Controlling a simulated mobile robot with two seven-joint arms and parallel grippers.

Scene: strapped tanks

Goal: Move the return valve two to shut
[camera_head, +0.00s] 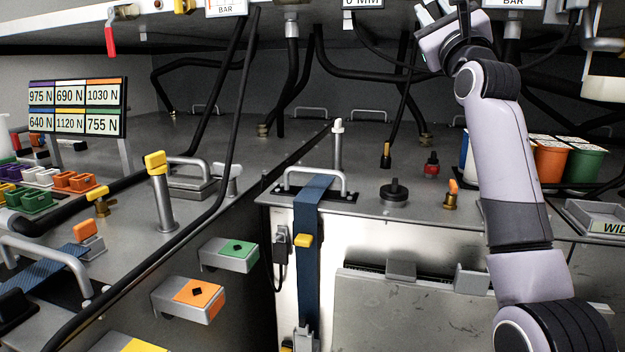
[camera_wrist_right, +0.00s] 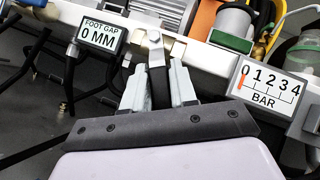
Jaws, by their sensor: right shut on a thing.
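No label naming this valve as return valve two is readable. In the head view, my right gripper (camera_head: 430,12) is at the top edge, right of centre, and the valve is out of the picture. My left gripper is not in view.
A foot gap display (camera_wrist_right: 100,36) reading 0 MM and a bar gauge (camera_wrist_right: 268,88) with its orange needle near 0 flank the valve. Dark hoses (camera_head: 292,75) hang below the shelf. Another valve with a red handle (camera_head: 110,38) hangs at upper left.

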